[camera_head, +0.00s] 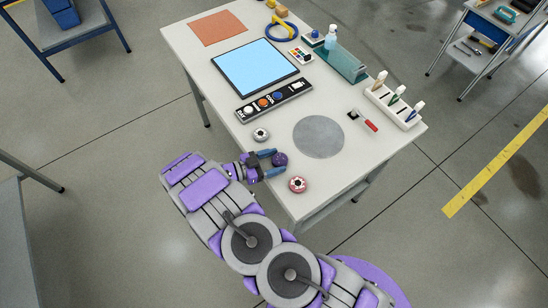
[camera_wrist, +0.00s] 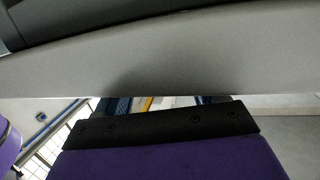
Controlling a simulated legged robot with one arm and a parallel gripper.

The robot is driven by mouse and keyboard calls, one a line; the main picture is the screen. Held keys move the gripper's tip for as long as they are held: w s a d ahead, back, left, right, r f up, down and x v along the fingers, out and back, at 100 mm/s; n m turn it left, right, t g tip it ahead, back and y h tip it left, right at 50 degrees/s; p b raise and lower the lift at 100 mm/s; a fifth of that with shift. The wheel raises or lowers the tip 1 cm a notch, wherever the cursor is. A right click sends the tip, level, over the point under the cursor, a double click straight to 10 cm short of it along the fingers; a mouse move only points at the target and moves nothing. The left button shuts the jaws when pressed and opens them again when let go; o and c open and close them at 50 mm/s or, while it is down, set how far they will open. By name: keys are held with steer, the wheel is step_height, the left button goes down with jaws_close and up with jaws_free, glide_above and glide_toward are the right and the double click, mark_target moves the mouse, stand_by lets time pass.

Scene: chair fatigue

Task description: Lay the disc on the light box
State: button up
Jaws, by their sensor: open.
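The light box (camera_head: 254,66) is a black-framed panel with a glowing pale blue top, lying on the far left part of the white table. My gripper (camera_head: 272,162) is open at the table's near left edge. The dark purple piece is at its fingertips; I cannot tell whether it lies between them. The wrist view shows no disc.
On the white table (camera_head: 225,105), a black strip with coloured round buttons (camera_head: 273,100) lies before the light box. An orange mat (camera_head: 218,28) lies at the back.

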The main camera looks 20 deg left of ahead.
steer(key=shift+p+v, duration=0.7)
steer(key=shift+v, duration=7.8)
steer(key=w+a+r+n+t+y, duration=0.1)
steer(key=w+a+r+t+y, duration=0.3)
steer(key=w+r, duration=0.65)
steer(key=w+a+r+n+g+y, duration=0.1)
steer(key=w+r+y, duration=0.5)
steer(key=w, duration=0.8)
steer(key=w+d+r+n+y, duration=0.2)
steer(key=w+r+y, duration=0.15)
steer(key=r, duration=0.45)
steer(key=w+d+r+n+y, duration=0.2)
steer(key=r+n+y, duration=0.15)
steer(key=r, duration=0.45)
steer(key=s+d+n+g+h, duration=0.1)
steer(key=s+d+n+g, duration=0.3)
steer(key=s+d+g, duration=0.7)
steer(key=s+d, duration=1.9)
steer(key=d, duration=0.1)
steer(key=shift+s+f, duration=0.4)
steer(key=shift+o, duration=0.5)
steer(key=s+d+f+g+h, duration=0.1)
steer(key=s+d+g, duration=0.1)
steer(key=s+d, duration=0.3)
steer(key=s+d+f+m+g+h, duration=0.1)
steer(key=s+d, duration=0.4)
steer(key=s, duration=0.6)
steer(key=shift+d+g+h, duration=0.4)
steer(key=shift+h, duration=0.2)
